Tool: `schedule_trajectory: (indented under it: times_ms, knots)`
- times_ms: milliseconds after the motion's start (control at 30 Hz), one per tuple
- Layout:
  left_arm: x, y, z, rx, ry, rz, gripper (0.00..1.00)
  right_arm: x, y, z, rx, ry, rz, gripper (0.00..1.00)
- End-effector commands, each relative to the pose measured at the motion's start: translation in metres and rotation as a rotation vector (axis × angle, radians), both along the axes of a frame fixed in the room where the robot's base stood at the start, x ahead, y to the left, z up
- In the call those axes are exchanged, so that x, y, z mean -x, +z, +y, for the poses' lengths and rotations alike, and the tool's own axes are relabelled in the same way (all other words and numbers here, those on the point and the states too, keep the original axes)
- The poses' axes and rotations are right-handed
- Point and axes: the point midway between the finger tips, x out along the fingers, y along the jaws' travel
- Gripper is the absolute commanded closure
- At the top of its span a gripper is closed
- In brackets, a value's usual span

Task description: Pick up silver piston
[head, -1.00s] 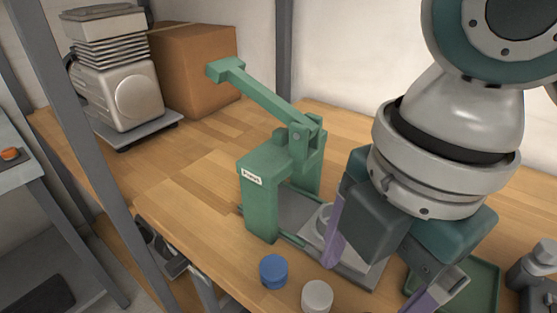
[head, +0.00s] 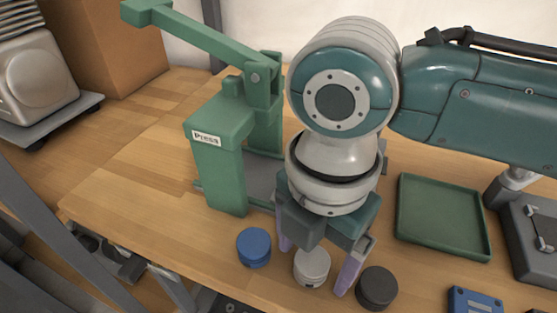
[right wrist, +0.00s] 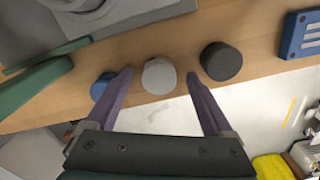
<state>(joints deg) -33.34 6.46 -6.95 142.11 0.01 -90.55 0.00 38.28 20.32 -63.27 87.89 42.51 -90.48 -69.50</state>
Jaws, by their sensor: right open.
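The silver piston (head: 311,266) is a short light-grey cylinder standing on the wooden bench near its front edge, between a blue piston (head: 254,247) and a black piston (head: 377,288). My right gripper (head: 314,268) is open, its purple fingers on either side of the silver piston. In the right wrist view the silver piston (right wrist: 159,76) shows between and just beyond the fingertips (right wrist: 159,74). The blue piston (right wrist: 101,88) is partly hidden by the left finger there, and the black piston (right wrist: 221,61) is outside the right finger. Contact cannot be told. My left gripper is not in view.
A green press (head: 217,165) with a long lever stands left of my right arm. A green tray (head: 443,216) lies to the right, with a blue block (head: 474,301) in front. The bench's front edge (head: 150,256) is close to the pistons.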

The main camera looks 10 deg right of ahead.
Motion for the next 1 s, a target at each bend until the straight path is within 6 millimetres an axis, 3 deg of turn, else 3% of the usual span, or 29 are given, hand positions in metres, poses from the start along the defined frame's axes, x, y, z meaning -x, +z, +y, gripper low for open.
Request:
schedule_trajectory:
  times_ms: [300, 1000]
  knots:
    - [-0.0001, -0.0014, 0.0023, -0.008, -0.004, 0.000, 0.50, -0.0001, -0.0063, -0.0001, 0.000, 0.000, -0.001, 0.16]
    - [-0.0005, -0.0013, 0.0032, -0.011, -0.005, -0.002, 0.50, 0.0000, -0.0059, -0.0002, 0.000, 0.000, -0.001, 0.94]
